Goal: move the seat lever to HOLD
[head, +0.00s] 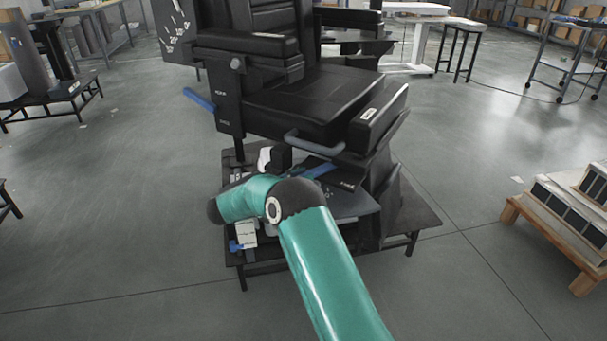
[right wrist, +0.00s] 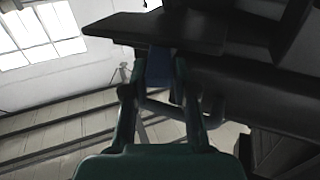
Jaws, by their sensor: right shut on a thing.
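A black seat (head: 312,98) stands on a low dark platform. A blue lever (head: 198,99) sticks out to the left from its side panel (head: 226,108), which carries small white lettering too small to read surely. Another blue bar (head: 318,170) lies below the front of the seat, and a small blue part (head: 235,246) shows low at the left. My right arm reaches in low before the seat, with its fingers hidden in the head view. In the right wrist view my right gripper (right wrist: 159,82) is closed on a blue handle (right wrist: 158,66) under a dark plate (right wrist: 155,31). Which blue part this is, I cannot tell.
A grey bar (head: 314,142) sticks out at the seat's front edge. A wooden pallet (head: 560,235) with boxed units stands at the right. A low black stand (head: 60,100) is at the left, and a wheeled cart (head: 570,68) at the back right. The floor between is clear.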

